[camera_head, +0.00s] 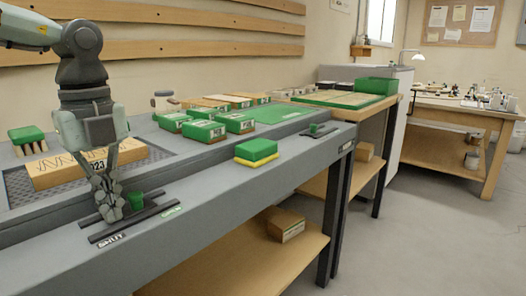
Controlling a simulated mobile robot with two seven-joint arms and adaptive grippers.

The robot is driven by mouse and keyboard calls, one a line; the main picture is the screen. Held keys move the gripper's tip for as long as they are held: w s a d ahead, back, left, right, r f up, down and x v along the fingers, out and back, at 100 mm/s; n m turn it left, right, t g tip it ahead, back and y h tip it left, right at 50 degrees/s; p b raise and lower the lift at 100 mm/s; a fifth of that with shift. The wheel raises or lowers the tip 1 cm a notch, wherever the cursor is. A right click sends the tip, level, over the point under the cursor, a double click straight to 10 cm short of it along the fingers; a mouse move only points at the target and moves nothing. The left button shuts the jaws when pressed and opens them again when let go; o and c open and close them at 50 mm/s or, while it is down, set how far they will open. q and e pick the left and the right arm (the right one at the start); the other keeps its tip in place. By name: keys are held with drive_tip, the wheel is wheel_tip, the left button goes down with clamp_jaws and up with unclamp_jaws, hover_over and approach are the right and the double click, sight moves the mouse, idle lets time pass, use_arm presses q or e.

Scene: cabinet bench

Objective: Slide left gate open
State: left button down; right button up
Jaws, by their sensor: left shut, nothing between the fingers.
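The left gate's green knob (136,200) stands on a dark slide track (150,217) at the front edge of the grey bench. The track is marked SHUT at its left end and OPEN in green at its right end. The knob sits around the middle of the track. My left gripper (109,207) points down, shut and empty, just left of the knob and low over the track. I cannot tell whether it touches the knob. The fingers hide part of the track. My right gripper is not in view.
A second green knob (313,129) sits on a track farther right. Behind the left gate lie a wooden block (60,170) and a green brush (28,140). A green-and-yellow sponge (256,151) and green-topped boxes (203,131) stand right of my arm.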

use_arm(q)
drive_tip(key=shift+w+d, duration=0.95)
drive_tip(key=shift+w, duration=0.1)
drive_tip(key=shift+s+a, duration=0.35)
drive_tip(key=shift+s, duration=0.05)
drive_tip(key=shift+s+a+b, duration=0.1)
drive_tip(key=shift+s+b, duration=0.05)
drive_tip(key=shift+b, duration=0.15)
wheel_tip(320, 180, up, 8)
drive_tip(key=p, duration=0.5)
